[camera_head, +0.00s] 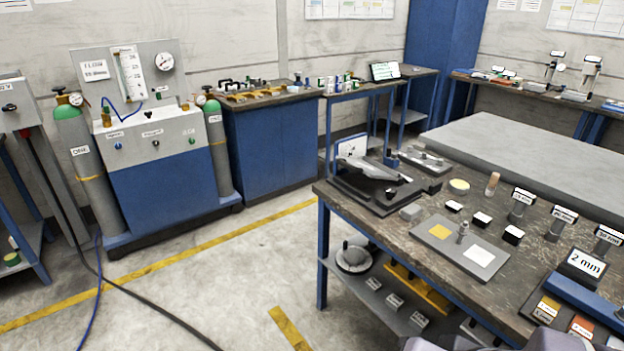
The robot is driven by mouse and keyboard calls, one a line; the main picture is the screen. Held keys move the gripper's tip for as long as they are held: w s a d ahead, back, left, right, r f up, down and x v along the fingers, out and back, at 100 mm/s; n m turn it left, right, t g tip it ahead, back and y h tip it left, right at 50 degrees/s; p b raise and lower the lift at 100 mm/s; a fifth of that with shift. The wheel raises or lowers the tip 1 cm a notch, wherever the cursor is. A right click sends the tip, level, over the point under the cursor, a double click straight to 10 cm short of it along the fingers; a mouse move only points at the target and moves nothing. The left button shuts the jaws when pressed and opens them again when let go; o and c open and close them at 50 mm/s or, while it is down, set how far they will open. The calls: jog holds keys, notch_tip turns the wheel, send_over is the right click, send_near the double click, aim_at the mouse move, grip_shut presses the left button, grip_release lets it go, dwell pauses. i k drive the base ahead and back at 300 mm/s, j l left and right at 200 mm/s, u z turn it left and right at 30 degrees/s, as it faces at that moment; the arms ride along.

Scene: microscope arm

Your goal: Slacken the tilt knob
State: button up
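I cannot make out a tilt knob anywhere in this view. Two upright stands that look like microscopes, a left one (554,66) and a right one (590,74), stand on the far bench at the upper right. They are too small to show any knob. A black device with a grey tilted arm (378,184) sits on the near workbench's far left corner; I cannot tell what it is. My gripper is not in view. Grey rounded parts at the bottom right edge may be my arm.
The near workbench (470,290) carries a grey plate (437,234), small labelled blocks and a "2 mm" sign (583,265). A large grey slab (520,150) lies behind it. A gas panel with cylinders (150,130) stands left. Hoses cross the otherwise clear floor.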

aim_at(390, 192)
jog(key=i+u, duration=0.2)
jog(key=i, duration=0.35)
jog(key=i+u, duration=0.2)
jog(key=i, duration=0.3)
jog(key=i+l+u, duration=0.2)
jog(key=i, duration=0.3)
